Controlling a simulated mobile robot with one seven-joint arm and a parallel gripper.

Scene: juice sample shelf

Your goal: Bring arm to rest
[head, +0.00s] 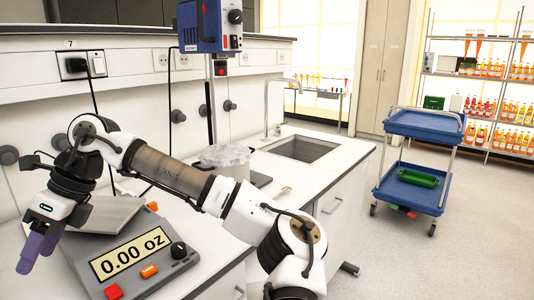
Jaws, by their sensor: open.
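My gripper (36,250) is at the left of the head view, pointing down, with purple fingers. It hangs in front of the scale's left side and seems empty. The gap between the fingers is hard to make out. My white and black arm stretches across the lower middle of the view, bent, above the counter (190,272) and in front of the scale.
A scale (140,252) reading 0.00 oz has a bare grey plate. Behind my arm are a clear plastic-covered container (224,158), a blue stirrer on a stand (208,25) and a sink (301,149). A blue cart (408,187) stands right; the floor around it is clear.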

